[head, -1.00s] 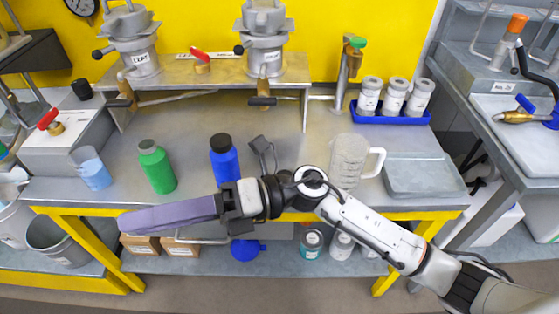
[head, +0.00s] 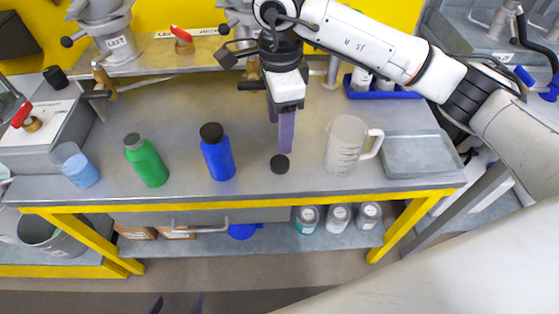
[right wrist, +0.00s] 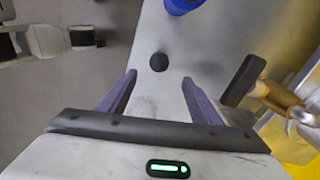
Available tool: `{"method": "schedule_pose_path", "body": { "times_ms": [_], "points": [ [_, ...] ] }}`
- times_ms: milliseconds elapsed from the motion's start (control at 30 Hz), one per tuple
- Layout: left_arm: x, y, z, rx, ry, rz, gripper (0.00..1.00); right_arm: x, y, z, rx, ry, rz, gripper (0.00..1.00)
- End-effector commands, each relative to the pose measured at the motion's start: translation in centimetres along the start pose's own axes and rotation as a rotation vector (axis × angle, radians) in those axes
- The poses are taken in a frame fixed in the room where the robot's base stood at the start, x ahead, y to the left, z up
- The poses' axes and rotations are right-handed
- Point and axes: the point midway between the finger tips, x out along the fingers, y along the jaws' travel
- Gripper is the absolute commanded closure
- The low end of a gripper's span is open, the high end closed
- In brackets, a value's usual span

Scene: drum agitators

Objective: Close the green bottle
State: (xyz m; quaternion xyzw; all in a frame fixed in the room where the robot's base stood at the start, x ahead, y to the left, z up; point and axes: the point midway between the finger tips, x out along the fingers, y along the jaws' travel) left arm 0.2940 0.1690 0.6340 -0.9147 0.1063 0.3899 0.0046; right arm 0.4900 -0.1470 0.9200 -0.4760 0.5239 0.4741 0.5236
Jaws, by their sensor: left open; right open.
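The green bottle (head: 148,162) stands upright on the left of the bench; its top shows no black cap, unlike the blue bottle. A small black cap (head: 280,164) lies on the bench right of the blue bottle and also shows in the right wrist view (right wrist: 159,62). My right gripper (head: 286,150) points down just behind the cap in the head view. In the right wrist view its fingers (right wrist: 159,78) are apart and empty, with the cap ahead of the gap. My left gripper (head: 178,304) shows only as two separated fingertips at the bottom edge, away from the bench.
The blue bottle (head: 217,152) with a black cap stands between the green bottle and the cap. A clear jug (head: 346,146) and grey tray (head: 420,155) stand right of my right gripper. A blue-tinted cup (head: 77,166) stands at far left. Bench space around the cap is clear.

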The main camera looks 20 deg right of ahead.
Motion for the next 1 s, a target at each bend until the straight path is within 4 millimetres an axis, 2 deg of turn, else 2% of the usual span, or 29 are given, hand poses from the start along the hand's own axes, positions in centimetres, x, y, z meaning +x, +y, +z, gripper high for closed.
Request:
{"method": "schedule_pose_path", "body": {
  "times_ms": [300, 733, 1000],
  "points": [
    [-0.4, 0.1, -0.3, 0.001, -0.002, 0.001, 0.3, 4.4, 0.1, 0.1, 0.0, -0.001, 0.004, 0.42],
    [-0.5, 0.1, -0.4, 0.001, -0.002, 0.001, 0.3, 5.2, 0.1, 0.1, -0.001, -0.002, 0.004, 0.42],
    [-1.1, 0.2, -1.2, 0.001, 0.001, 0.002, 0.3, 9.0, 0.4, 0.2, 0.001, -0.001, 0.006, 0.42]
  ]
}}
